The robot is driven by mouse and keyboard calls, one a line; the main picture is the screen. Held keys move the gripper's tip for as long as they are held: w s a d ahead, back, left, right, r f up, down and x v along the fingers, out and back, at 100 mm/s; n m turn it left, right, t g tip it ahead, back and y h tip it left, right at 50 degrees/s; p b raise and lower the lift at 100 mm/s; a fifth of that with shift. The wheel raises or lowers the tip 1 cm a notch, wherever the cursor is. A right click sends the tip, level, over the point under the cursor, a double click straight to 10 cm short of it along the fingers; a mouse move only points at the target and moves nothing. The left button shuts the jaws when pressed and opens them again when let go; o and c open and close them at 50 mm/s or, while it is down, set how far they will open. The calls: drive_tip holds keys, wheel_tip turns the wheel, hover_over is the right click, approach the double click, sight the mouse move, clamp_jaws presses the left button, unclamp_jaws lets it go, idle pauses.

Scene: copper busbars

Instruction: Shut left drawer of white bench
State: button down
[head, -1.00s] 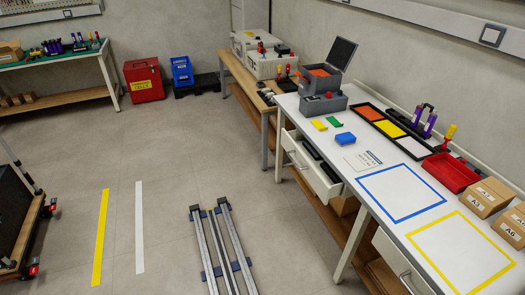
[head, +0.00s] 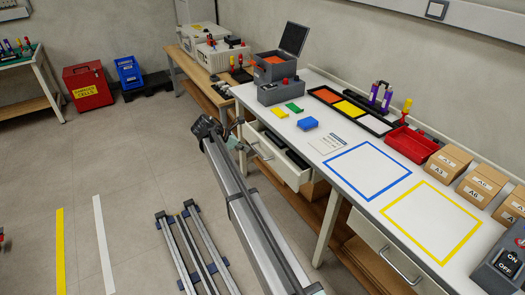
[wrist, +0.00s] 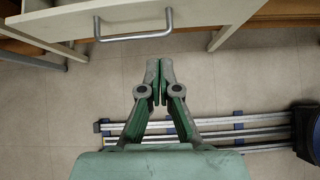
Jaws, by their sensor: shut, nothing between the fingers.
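The white bench (head: 318,205) stands at the right in the head view. Its left drawer (head: 292,179) is pulled out, with dark contents showing inside. The drawer front and its metal bar handle (wrist: 134,36) are at the top of the wrist view. My gripper (wrist: 160,64) is shut and empty, with its fingertips pointing toward the drawer front, just below and right of the handle in the picture. A gap seems to separate them, but I cannot tell its depth. In the head view my arm reaches toward the drawer, and my fingers cannot be made out there.
The bench's right drawer (head: 385,252) looks shut. A wooden bench (head: 183,57) adjoins at the back left. Floor rails (head: 190,250) run beside my arm. The left floor is largely clear.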

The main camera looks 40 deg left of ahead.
sight(271, 152)
drive_tip(key=shift+n, duration=0.3)
drive_tip(key=x, duration=0.9)
drive_tip(key=shift+w+a+p, duration=0.25)
drive_tip(key=shift+w+p, duration=0.1)
drive_tip(key=shift+w, duration=0.2)
drive_tip(key=shift+w+d+r, duration=0.1)
drive_tip(key=shift+w+d, duration=0.1)
drive_tip(key=shift+w, duration=0.3)
drive_tip(key=shift+w+d+r, duration=0.1)
drive_tip(key=shift+w+d, duration=0.1)
drive_tip(key=shift+w, duration=0.35)
drive_tip(key=shift+w+d, duration=0.25)
drive_tip(key=shift+w, duration=0.4)
drive_tip(key=w, duration=0.1)
drive_tip(key=w+d+p, duration=0.1)
drive_tip(key=w, duration=0.2)
drive_tip(key=shift+d+p, duration=0.25)
drive_tip(key=shift+p, duration=0.05)
drive_tip(key=shift+s, duration=0.1)
